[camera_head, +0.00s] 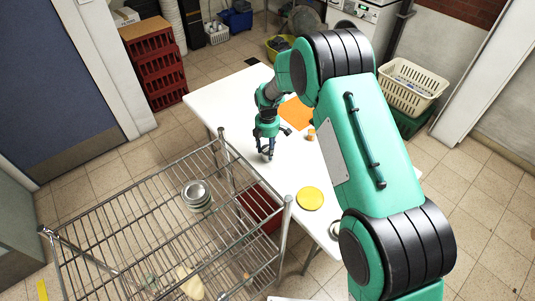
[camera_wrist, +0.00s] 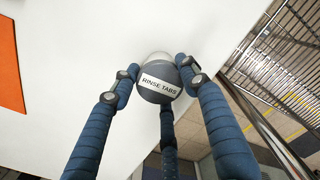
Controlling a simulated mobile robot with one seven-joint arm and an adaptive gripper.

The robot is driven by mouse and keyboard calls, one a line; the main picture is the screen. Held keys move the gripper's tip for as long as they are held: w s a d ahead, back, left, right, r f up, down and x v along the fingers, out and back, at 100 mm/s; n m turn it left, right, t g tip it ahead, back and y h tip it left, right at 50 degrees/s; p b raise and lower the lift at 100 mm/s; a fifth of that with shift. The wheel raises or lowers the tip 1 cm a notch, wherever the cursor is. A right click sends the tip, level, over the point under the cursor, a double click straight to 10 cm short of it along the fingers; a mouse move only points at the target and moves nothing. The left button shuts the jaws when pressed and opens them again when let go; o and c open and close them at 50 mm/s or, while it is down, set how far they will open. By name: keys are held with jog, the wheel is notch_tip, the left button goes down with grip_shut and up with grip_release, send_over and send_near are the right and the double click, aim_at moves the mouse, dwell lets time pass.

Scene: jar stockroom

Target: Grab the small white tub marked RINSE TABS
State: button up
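The RINSE TABS tub (camera_wrist: 155,95) shows end-on in the wrist view. Its near end is a dark grey round top with a white label, and a pale part shows beyond it. My gripper (camera_wrist: 158,76) has its three blue fingers around the tub, with the fingertips against its sides; it looks shut on it. In the head view my gripper (camera_head: 267,150) points down over the white table near its left edge. A small pale bit of the tub shows between the fingertips there. I cannot tell whether the tub touches the table.
The white table (camera_head: 230,108) bears an orange mat (camera_head: 296,112), a small orange jar (camera_head: 311,134) and a yellow disc (camera_head: 310,198). A cream basket (camera_head: 411,82) is beyond the right side.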

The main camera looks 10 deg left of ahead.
jog(key=shift+c, duration=0.8)
jog(key=shift+r, duration=0.1)
jog(key=shift+r+p, duration=0.35)
jog(key=shift+r, duration=0.45)
notch_tip(320, 180, up, 2)
jog(key=shift+r+p, duration=0.15)
jog(key=shift+p, duration=0.25)
jog(key=s+d+p, duration=0.1)
jog(key=s+d, duration=0.1)
jog(key=s, duration=0.5)
jog(key=s+d+p, duration=0.1)
jog(key=s+d, duration=0.2)
jog(key=s, duration=0.5)
jog(key=shift+d+r, duration=0.3)
jog(key=shift+r, duration=0.15)
